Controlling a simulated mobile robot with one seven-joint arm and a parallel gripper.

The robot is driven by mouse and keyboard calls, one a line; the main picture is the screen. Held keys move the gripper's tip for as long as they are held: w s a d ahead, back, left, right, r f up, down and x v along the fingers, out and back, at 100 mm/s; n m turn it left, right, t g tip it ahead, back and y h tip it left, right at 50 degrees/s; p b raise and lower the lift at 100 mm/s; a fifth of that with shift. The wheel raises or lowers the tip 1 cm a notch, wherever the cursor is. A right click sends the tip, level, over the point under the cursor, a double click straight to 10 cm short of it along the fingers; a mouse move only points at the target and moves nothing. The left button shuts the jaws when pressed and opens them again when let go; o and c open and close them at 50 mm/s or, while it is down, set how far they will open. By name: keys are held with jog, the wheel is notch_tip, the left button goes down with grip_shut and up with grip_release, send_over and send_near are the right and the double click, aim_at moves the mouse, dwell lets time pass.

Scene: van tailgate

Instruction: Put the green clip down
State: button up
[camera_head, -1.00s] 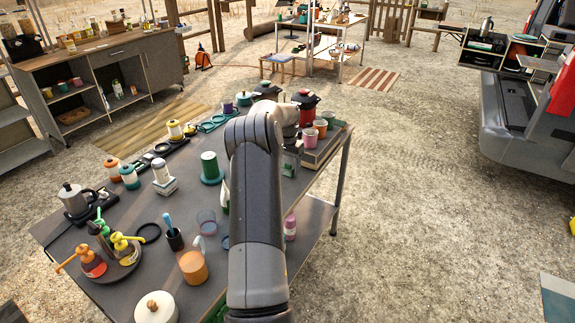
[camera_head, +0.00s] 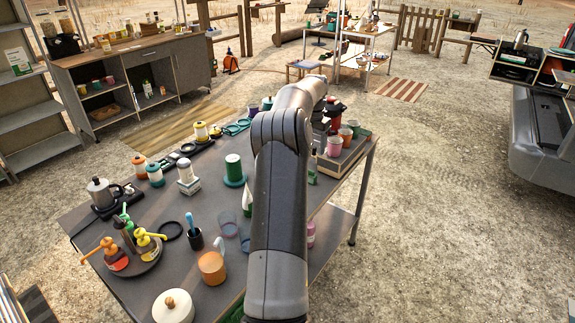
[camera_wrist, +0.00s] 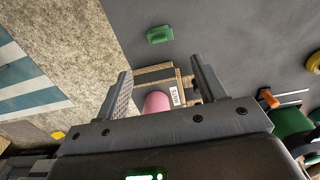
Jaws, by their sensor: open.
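A small green block-like piece, which looks like the green clip (camera_wrist: 160,35), lies on a dark grey surface in the wrist view. It is beyond the fingertips and apart from them. My gripper (camera_wrist: 160,68) is open, with its two fingers spread wide and nothing held between them. A pink cup (camera_wrist: 156,102) and a wooden-edged box with a label (camera_wrist: 180,96) show in the gap, below the fingers. In the head view my arm hides the gripper, and I cannot pick out the clip there.
Bare grey surface surrounds the clip. Open gravel lies right of the table.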

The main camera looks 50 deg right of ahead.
jog(key=w+a+r+n+t, duration=0.1)
jog(key=w+a+r+n, duration=0.1)
jog(key=w+a+r, duration=0.4)
jog(key=w+a+r+n, duration=0.1)
jog(key=a+r, duration=0.3)
jog(key=a, duration=0.5)
jog(key=w+a+r+n+t, duration=0.15)
jog(key=a+r, duration=0.25)
jog(key=a, duration=0.6)
jog(key=a+r+n, duration=0.3)
jog(key=a+r, duration=0.1)
jog(key=a, duration=0.7)
jog(key=s+a+n+t, duration=0.1)
jog(key=s+a+n, duration=0.25)
jog(key=a, duration=0.55)
jog(key=s+a+n+t, duration=0.15)
jog(key=s+a, duration=0.25)
jog(key=a, duration=0.5)
jog(key=s+a+f+n, duration=0.5)
jog(key=s+a, duration=0.6)
jog(key=shift+s+f+t, duration=0.2)
jog(key=shift+t, duration=0.1)
jog(key=shift+n, duration=0.25)
